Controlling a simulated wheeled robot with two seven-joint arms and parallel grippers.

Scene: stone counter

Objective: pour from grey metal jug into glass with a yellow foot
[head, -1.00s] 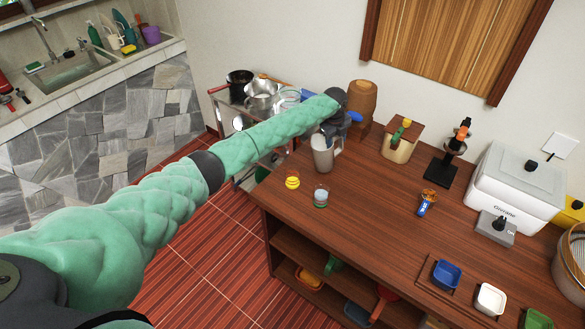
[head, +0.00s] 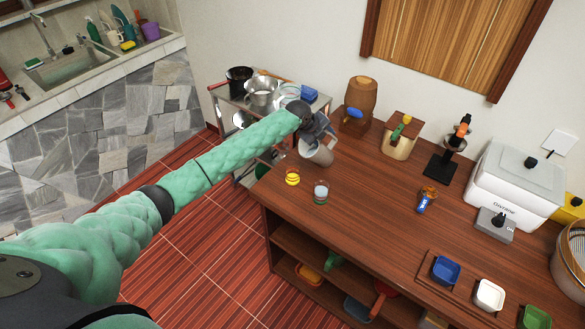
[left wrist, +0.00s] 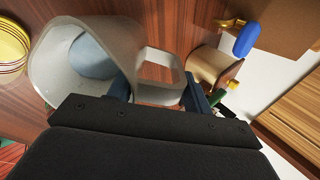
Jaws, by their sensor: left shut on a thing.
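The grey metal jug (head: 321,155) is tilted above the table's left end, its mouth turned to the left. My left gripper (head: 318,131) is shut on it at the handle side. In the left wrist view the jug (left wrist: 62,70) shows its open mouth at the left, and its handle (left wrist: 160,82) lies between my fingers. A blue-grey patch shows inside the jug; I cannot tell if it is liquid. The glass with a yellow foot (head: 292,178) stands upright, just left of and nearer than the jug. Its yellow rings (left wrist: 12,48) show beside the jug's mouth. No stream is visible.
A second glass with a green foot (head: 321,193) stands close to the right of the yellow-footed one. A wooden barrel (head: 359,100) and a box dispenser (head: 402,136) stand behind. A trolley with pots (head: 262,90) is at the left. The table's middle is mostly clear.

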